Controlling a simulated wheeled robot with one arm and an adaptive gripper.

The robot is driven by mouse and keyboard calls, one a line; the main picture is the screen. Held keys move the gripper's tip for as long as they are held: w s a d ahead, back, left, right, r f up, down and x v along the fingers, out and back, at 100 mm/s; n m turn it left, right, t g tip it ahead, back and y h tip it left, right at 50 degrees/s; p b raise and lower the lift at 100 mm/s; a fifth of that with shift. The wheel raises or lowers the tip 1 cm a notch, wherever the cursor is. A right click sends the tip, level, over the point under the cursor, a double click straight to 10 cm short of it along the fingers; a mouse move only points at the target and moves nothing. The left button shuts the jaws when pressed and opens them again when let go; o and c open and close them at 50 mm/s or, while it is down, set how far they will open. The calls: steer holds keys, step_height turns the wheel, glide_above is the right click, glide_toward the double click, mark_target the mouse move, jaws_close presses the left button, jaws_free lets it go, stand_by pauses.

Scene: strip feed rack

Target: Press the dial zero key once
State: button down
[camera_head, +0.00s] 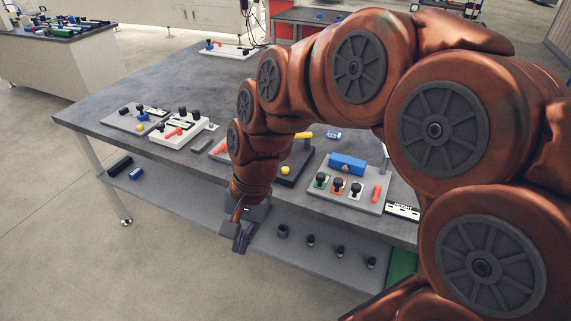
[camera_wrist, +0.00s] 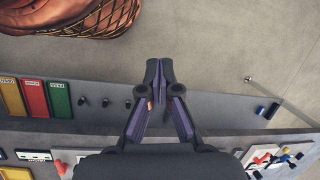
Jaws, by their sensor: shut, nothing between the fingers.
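My gripper (camera_head: 242,238) hangs at the front edge of the grey table (camera_head: 140,85), in front of the lower shelf, with its fingers pointing down. In the wrist view my gripper (camera_wrist: 159,70) has its dark purple fingers brought together at the tips, with nothing between them. I cannot make out a dial or a key marked zero. A dark plate (camera_head: 295,173) with a yellow knob (camera_head: 286,170) and a yellow bar (camera_head: 304,135) lies on the table just right of my wrist. My arm hides part of the table behind it.
A grey panel (camera_head: 332,193) with a blue block and several black knobs lies right of the dark plate. The lower shelf (camera_head: 180,182) holds several dark pegs. Floor in front is clear.

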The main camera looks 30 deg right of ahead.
steer(key=w+d+r+m+t+y+p, duration=0.2)
steer(key=w+d+m, duration=0.1)
steer(key=w+m, duration=0.6)
steer(key=m+t+p, duration=0.3)
steer(key=m+t, duration=0.3)
steer(key=m, duration=1.4)
glide_above(287, 169)
step_height(287, 169, down, 3)
steer(key=shift+d, duration=0.1)
steer(key=shift+f, duration=0.15)
step_height(287, 169, down, 6)
steer(key=b, duration=0.6)
steer(key=shift+w+b, duration=0.1)
steer(key=shift+b, duration=0.3)
steer(key=shift+f, duration=1.2)
steer(key=shift+f+p, duration=0.1)
steer(key=shift+p, duration=0.25)
